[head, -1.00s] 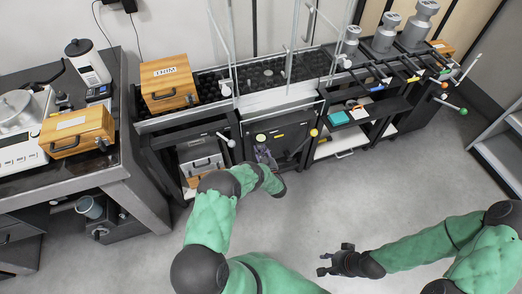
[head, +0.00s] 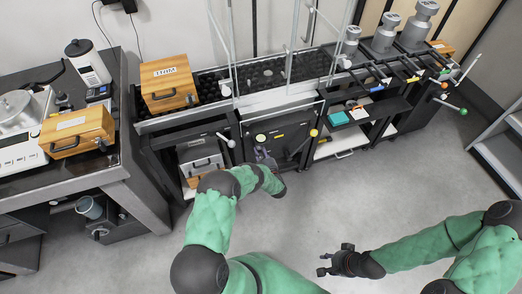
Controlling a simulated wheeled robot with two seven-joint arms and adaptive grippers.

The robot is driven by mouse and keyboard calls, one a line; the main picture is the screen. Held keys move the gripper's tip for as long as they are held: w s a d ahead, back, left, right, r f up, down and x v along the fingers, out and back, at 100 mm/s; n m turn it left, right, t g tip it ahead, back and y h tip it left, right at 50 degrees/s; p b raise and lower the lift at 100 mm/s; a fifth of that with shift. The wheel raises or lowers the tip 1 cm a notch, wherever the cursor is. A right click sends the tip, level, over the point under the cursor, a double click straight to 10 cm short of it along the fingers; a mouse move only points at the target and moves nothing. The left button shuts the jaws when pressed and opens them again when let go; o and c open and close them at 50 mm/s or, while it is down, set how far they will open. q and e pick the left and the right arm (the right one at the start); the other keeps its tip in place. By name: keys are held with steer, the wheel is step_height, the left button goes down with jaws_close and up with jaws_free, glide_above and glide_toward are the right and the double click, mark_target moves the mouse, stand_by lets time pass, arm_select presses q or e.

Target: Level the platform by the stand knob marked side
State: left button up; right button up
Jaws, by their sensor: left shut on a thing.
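The platform (head: 272,72) is a dark, dimpled surface behind the pale front rail, among upright glass panes. My right gripper (head: 335,262) is open and empty, low over the floor, away from the stand.
A lever with a yellow ball (head: 314,133) sticks out right of my left gripper; another with a white ball (head: 231,143) is to its left. Wooden boxes (head: 168,84) and grey weights (head: 384,38) stand on the benches. The floor in front is clear.

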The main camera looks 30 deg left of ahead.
arm_select(q)
steer(key=shift+s+f+n, duration=0.1)
steer(key=shift+f+n, duration=0.1)
steer(key=shift+n, duration=0.4)
steer(key=shift+d, duration=0.1)
steer(key=o, duration=1.1)
steer(key=shift+o, duration=0.2)
steer(key=v, duration=1.1)
steer(key=shift+s+d, duration=0.25)
steer(key=shift+d, duration=0.05)
